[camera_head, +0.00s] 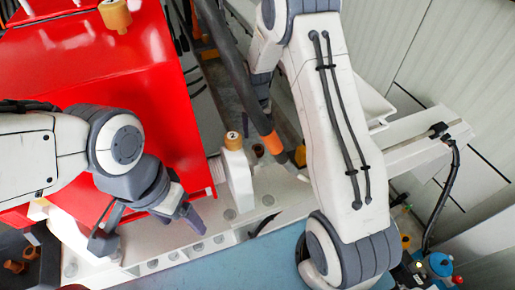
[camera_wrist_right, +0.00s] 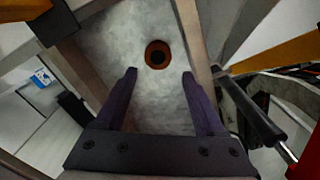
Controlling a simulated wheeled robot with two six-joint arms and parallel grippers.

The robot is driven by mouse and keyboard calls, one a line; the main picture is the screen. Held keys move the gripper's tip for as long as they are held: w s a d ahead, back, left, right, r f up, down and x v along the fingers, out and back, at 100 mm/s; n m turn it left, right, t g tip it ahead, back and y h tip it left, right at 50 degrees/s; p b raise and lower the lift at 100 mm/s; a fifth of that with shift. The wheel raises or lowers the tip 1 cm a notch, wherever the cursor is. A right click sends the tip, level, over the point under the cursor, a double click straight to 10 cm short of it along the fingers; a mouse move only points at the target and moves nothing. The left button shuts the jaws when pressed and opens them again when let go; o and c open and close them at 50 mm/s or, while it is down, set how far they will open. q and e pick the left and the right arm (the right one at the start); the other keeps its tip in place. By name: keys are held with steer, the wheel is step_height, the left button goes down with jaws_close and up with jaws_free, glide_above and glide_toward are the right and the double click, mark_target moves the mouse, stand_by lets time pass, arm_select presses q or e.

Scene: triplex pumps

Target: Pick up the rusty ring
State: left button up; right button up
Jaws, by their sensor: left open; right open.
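A rusty brown ring with a dark centre (camera_wrist_right: 147,52) lies on a grey, worn surface in the right wrist view. It is just beyond the fingertips of my right gripper (camera_wrist_right: 159,78), near the middle of the gap. The gripper is open and nothing is between its fingers. In the head view the right arm reaches up and over, and its fingers are mostly hidden. I cannot clearly pick out the ring there. My left gripper (camera_head: 148,227) is open and empty, above the white pump base at the lower left.
A large red housing (camera_head: 125,100) fills the left. A white base (camera_head: 270,190) with bolt holes runs across the middle. A dark hose with an orange end (camera_head: 272,142) hangs near the right arm. Rusty cups (camera_head: 13,266) stand at lower left. Dark and orange bars flank the right gripper.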

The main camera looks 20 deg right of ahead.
mark_target(258, 145)
steer(key=shift+f, duration=0.7)
steer(key=shift+s+f+p, duration=0.1)
steer(key=shift+f+p, duration=0.15)
steer(key=shift+p, duration=0.25)
steer(key=f+p, duration=0.1)
steer(key=f, duration=0.1)
steer(key=f+p, duration=0.1)
steer(key=f, duration=0.1)
steer(key=shift+s+d, duration=0.1)
steer(key=shift+s, duration=0.1)
steer(key=shift+f, duration=0.4)
steer(key=shift+c, duration=0.4)
jaws_close()
steer(key=shift+w+r, duration=0.1)
steer(key=shift+r, duration=0.1)
